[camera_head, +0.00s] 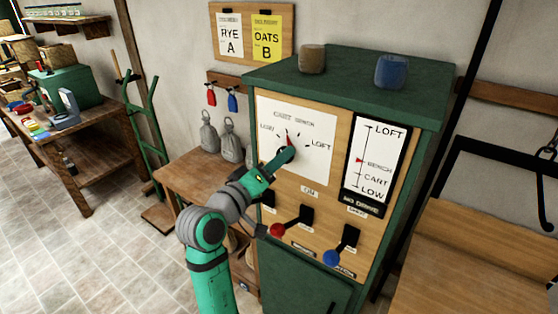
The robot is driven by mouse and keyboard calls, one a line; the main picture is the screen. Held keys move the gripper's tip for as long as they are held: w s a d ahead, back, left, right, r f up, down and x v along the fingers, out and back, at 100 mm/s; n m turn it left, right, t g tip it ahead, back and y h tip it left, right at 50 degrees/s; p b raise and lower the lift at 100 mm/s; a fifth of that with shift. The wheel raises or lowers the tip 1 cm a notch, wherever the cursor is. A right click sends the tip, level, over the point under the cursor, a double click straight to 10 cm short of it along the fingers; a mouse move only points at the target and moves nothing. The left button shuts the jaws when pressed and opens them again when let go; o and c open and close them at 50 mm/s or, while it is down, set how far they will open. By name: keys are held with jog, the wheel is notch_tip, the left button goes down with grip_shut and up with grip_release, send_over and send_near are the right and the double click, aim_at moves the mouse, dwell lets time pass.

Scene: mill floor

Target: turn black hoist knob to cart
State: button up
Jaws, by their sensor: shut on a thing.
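The white dial plate (318,130) on the cabinet front is lettered LOW, CART, BENCH and LOFT along an arc. My gripper (284,156) is at the middle of this dial, shut on the black hoist knob, which its fingers mostly hide. A red pointer (290,140) shows just above the gripper and points up, roughly toward BENCH. The gauge (375,150) to the right lists LOFT, BENCH, CART and LOW from top to bottom. Its red marker (359,160) is at BENCH.
Below the dial are a red-knobbed lever (278,230) and a blue-knobbed lever (331,258), close to my forearm. A brown cup (312,59) and a blue cup (391,71) stand on the cabinet top. Grey sacks (230,141) stand left of the cabinet.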

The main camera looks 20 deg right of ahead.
jog(key=o, duration=1)
jog(key=shift+o, duration=0.2)
jog(key=shift+s+a, duration=0.1)
jog(key=v, duration=1)
jog(key=shift+s+a, duration=0.2)
jog(key=shift+a, duration=0.05)
